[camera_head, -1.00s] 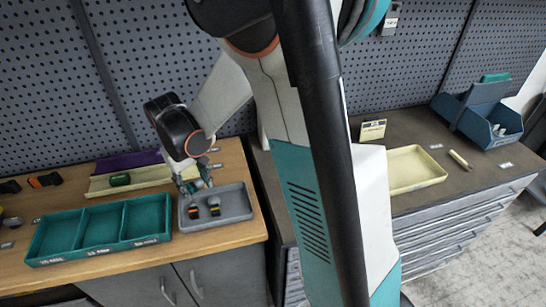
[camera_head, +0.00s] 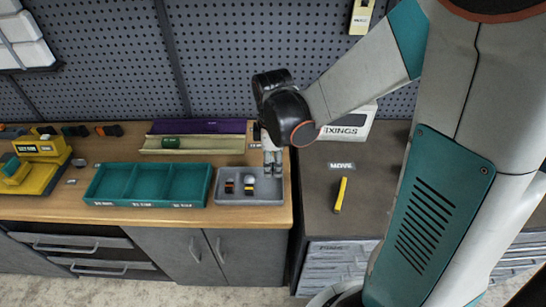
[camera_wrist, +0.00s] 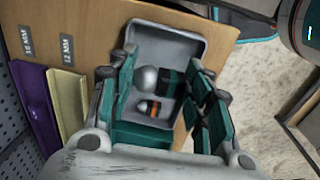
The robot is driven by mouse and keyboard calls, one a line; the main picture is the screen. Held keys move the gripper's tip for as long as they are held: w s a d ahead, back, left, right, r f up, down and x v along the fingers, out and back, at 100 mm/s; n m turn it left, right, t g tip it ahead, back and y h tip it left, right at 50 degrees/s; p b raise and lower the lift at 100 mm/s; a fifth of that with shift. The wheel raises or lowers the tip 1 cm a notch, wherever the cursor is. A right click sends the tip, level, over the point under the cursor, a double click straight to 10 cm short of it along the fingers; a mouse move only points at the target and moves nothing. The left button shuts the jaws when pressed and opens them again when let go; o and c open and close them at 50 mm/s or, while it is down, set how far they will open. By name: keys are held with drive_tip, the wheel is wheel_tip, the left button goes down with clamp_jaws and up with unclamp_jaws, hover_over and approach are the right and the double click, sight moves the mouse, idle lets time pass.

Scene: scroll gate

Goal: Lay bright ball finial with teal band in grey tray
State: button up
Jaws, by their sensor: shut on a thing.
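My gripper (camera_head: 272,172) points down over the right part of the grey tray (camera_head: 283,196). In the wrist view its fingers (camera_wrist: 165,103) stand on either side of a bright ball finial with a dark body and teal band (camera_wrist: 146,78), and are shut on it. The finial cannot be made out in the head view. The grey tray (camera_wrist: 164,38) lies below. A dark finial with an orange band (camera_head: 229,187) lies in the tray; it also shows in the wrist view (camera_wrist: 155,109). A dark piece with a yellow band and pale end (camera_head: 249,187) lies beside it.
A teal three-compartment tray (camera_head: 148,204) stands left of the grey tray. Yellow (camera_head: 215,144) and purple (camera_head: 225,127) channels lie behind. A white fixings box (camera_head: 350,126) and a yellow marker (camera_head: 341,195) are on the dark bench at right.

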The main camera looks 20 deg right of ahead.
sight(273, 187)
drive_tip(key=shift+f+b, duration=3.45)
drive_tip(key=shift+f, duration=0.9)
drive_tip(key=shift+f+b, duration=0.5)
drive_tip(key=o, duration=1.3)
drive_tip(key=shift+r, duration=0.15)
drive_tip(key=r, duration=0.7)
drive_tip(key=s+r, duration=0.1)
drive_tip(key=r, duration=0.3)
drive_tip(key=shift+a+r, duration=0.2)
drive_tip(key=shift+r, duration=0.15)
